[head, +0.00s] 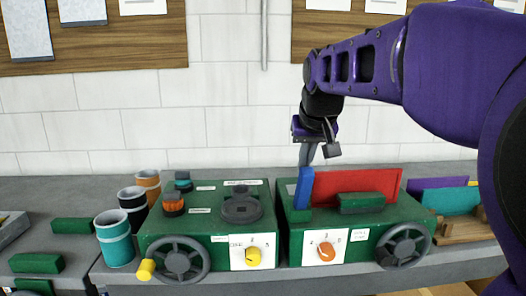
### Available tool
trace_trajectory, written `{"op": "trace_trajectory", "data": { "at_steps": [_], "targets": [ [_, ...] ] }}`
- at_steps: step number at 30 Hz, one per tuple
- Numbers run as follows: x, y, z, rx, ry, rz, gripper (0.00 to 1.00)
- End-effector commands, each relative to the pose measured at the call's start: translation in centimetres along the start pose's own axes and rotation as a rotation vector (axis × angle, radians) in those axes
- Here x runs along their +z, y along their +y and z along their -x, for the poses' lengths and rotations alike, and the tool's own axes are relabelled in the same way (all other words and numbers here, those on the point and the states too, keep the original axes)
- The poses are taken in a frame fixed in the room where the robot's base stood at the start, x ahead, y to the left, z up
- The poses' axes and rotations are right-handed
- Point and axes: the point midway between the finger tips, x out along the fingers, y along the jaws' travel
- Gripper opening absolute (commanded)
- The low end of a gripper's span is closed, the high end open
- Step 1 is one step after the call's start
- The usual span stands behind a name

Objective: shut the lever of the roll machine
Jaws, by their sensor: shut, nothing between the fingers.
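A green machine (308,248) with a red panel (365,188), an orange dial (327,251) and a grey handwheel (404,246) stands on the bench at centre right. A blue lever (304,188) stands nearly upright at its left end, leaning slightly right. No label I can read names the roll machine. My gripper (311,157) is shut and empty, pointing down just above the lever's top. Its fingertips overlap the lever top in the picture; I cannot tell whether they touch it. The lever's foot is partly hidden by a green block.
A second green machine (163,247) with a yellow dial (253,257) stands close on the left. Several cups, including a teal one (116,240), stand left of it. A wooden rack (463,230) holds coloured sheets at right. The bench (60,189) meets a white block wall.

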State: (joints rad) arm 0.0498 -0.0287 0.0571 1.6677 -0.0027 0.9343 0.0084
Motion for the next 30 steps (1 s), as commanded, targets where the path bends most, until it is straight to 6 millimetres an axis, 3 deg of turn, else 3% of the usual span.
{"op": "trace_trajectory", "data": {
  "at_steps": [20, 30],
  "targets": [
    [0.7, 0.0, -0.3, 0.001, -0.021, 0.0, 0.0],
    [-1.7, 0.1, 0.4, 0.0, -0.01, 0.0, 0.0]
  ]
}}
